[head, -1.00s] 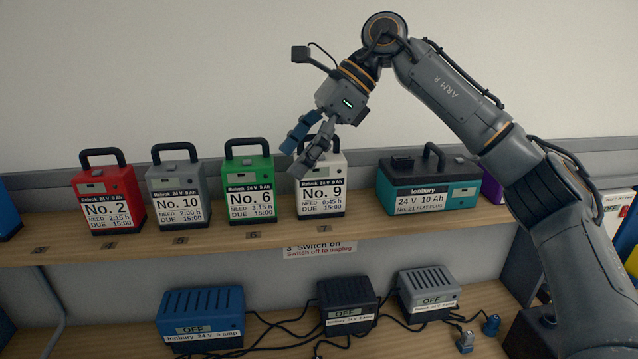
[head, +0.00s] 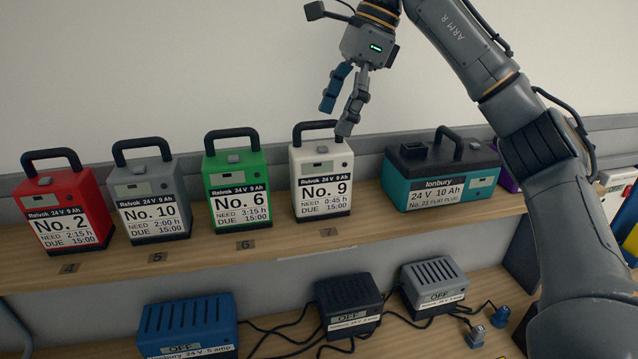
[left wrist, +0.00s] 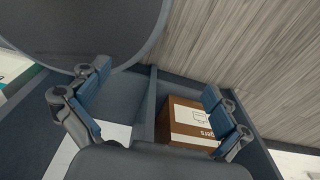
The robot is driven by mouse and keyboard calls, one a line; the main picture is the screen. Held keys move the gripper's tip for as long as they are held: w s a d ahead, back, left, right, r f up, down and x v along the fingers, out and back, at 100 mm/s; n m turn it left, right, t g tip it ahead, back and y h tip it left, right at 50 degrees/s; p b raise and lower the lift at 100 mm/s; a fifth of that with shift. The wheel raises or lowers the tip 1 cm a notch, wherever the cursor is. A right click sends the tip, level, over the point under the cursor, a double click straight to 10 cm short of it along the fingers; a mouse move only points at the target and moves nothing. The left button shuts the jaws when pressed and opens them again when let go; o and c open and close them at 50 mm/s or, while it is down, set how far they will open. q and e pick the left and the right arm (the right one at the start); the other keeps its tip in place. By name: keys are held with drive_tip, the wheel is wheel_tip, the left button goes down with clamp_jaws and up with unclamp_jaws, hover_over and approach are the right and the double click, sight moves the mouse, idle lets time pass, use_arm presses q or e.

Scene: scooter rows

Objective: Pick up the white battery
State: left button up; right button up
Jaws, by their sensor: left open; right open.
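The white battery (head: 321,178), labelled No. 9, stands upright on the wooden shelf above slot mark 7, its black handle on top. My right gripper (head: 335,120) is open and empty, its fingers pointing down. In the head view its fingertips are just above the battery's handle, one overlapping the handle's right part; I cannot tell whether they touch. My left gripper (left wrist: 155,105) shows only in the left wrist view. It is open, with a brown cardboard box (left wrist: 188,122) in a dark compartment beyond its fingers.
The green No. 6 (head: 236,180), grey No. 10 (head: 150,200) and red No. 2 (head: 65,207) batteries stand to the left. A teal Ionbury battery (head: 440,178) stands to the right. Chargers (head: 188,325) with cables lie on the lower shelf.

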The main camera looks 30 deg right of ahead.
sight(328, 147)
drive_tip(key=x, duration=0.3)
drive_tip(key=shift+w+f, duration=0.15)
drive_tip(key=shift+f, duration=0.15)
drive_tip(key=shift+a+f+p, duration=0.1)
drive_tip(key=shift+f+p, duration=0.1)
drive_tip(key=shift+p, duration=0.1)
drive_tip(key=x, duration=0.1)
drive_tip(key=p+x, duration=0.2)
drive_tip(key=x, duration=0.1)
drive_tip(key=shift+d+f, duration=0.25)
drive_tip(key=shift+d, duration=0.05)
drive_tip(key=shift+a+f, duration=0.1)
drive_tip(key=shift+f, duration=0.2)
drive_tip(key=shift+a+f, duration=0.1)
drive_tip(key=shift+c, duration=0.4)
clamp_jaws()
use_arm(q)
drive_tip(key=shift+w+r, duration=0.2)
drive_tip(key=shift+r, duration=0.4)
drive_tip(key=shift+w+r, duration=0.2)
drive_tip(key=shift+r, duration=0.4)
